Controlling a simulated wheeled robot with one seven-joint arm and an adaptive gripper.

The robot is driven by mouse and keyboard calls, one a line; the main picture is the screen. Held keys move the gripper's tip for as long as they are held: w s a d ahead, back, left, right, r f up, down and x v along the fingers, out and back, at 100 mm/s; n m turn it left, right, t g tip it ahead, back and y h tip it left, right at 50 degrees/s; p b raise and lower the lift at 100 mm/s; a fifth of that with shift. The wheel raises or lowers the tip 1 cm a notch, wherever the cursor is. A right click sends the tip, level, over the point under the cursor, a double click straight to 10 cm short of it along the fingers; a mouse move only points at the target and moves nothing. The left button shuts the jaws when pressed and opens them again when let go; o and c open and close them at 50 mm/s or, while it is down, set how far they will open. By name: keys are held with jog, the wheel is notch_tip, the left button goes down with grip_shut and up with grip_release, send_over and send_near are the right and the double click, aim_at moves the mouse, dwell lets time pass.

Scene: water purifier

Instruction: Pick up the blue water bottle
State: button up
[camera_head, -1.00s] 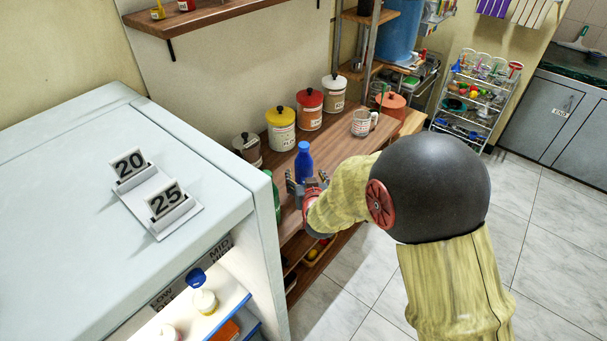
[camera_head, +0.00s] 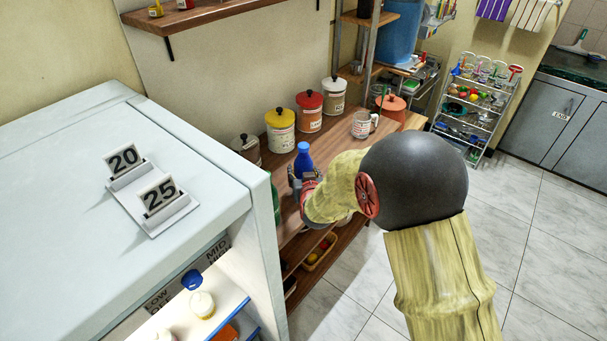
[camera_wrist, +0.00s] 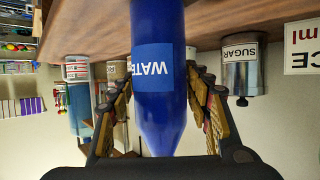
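The blue water bottle (camera_head: 303,160) stands upright near the front edge of the wooden counter (camera_head: 338,142). My gripper (camera_head: 304,183) is at the bottle's lower part in the head view. In the wrist view, its two fingers (camera_wrist: 159,75) lie on either side of the bottle, with their tips against its sides. The gripper looks shut on the bottle. The bottle's base is hidden in the head view and out of frame in the wrist view.
Behind the bottle stand a yellow canister (camera_head: 281,131), a red canister (camera_head: 309,112) and a white one (camera_head: 334,95). A mug (camera_head: 361,124) is to the right. A green bottle (camera_head: 275,197) is close on the left, by the white fridge (camera_head: 70,220).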

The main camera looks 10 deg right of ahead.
jog(key=c, duration=1.1)
jog(key=shift+r, duration=0.1)
grip_shut()
